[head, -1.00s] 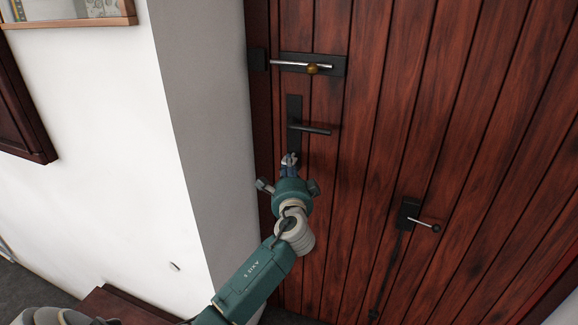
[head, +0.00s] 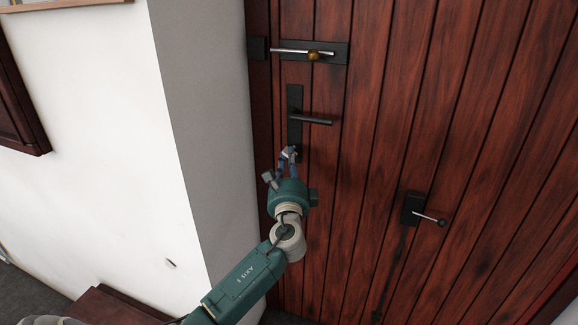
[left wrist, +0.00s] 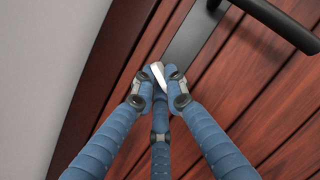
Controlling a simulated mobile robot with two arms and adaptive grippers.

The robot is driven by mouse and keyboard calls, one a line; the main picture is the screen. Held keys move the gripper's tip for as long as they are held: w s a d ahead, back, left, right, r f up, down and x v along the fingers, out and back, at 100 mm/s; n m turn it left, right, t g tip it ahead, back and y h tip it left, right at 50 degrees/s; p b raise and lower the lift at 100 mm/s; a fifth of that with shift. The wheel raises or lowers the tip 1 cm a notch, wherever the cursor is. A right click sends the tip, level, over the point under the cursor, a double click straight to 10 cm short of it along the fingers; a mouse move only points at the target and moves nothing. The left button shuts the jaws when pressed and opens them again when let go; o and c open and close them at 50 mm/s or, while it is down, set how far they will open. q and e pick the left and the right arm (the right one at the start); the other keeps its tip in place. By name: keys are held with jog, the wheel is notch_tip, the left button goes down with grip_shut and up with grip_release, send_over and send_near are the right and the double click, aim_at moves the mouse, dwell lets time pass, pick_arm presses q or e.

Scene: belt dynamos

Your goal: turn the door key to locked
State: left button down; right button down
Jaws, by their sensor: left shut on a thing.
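The wooden door (head: 400,110) has a black lock plate (head: 295,101) with a lever handle (head: 315,120) standing out to the right. My left gripper (head: 289,154) is at the lower end of this plate, below the handle. In the left wrist view its blue fingers (left wrist: 160,82) are shut on a small silver key (left wrist: 157,72) in front of the plate's lower end. Most of the key and the keyhole are hidden by the fingers. My right gripper is in neither view.
A sliding bolt (head: 300,51) with a brass knob sits above the handle. A second latch (head: 413,209) with a thin lever is lower right on the door. A white wall with a grey corner face (head: 205,110) stands close left of the door.

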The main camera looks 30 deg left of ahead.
pick_arm(q)
jog(key=m+t+b, duration=0.1)
jog(key=m, duration=0.1)
jog(key=m+t+h+b, duration=0.1)
jog(key=m, duration=0.2)
jog(key=m+t+h+b, duration=0.1)
jog(key=m+b, duration=0.1)
jog(key=m, duration=0.1)
jog(key=shift+a+f, duration=0.2)
jog(key=shift+f, duration=0.15)
jog(key=m+h, duration=0.1)
jog(key=m, duration=0.1)
jog(key=m+t+h+b, duration=0.1)
jog(key=m, duration=0.2)
jog(key=shift+s+a+b, duration=0.1)
jog(key=shift+b, duration=0.2)
jog(key=shift+r+m+t+h+b, duration=0.15)
jog(key=shift+m+t+h+b, duration=0.3)
jog(key=shift+m+h, duration=0.85)
jog(key=shift+m, duration=0.7)
jog(key=c, duration=1.8)
grip_release()
jog(key=shift+c, duration=0.2)
jog(key=shift+o, duration=0.4)
jog(key=shift+r+y, duration=0.1)
jog(key=shift+y, duration=0.3)
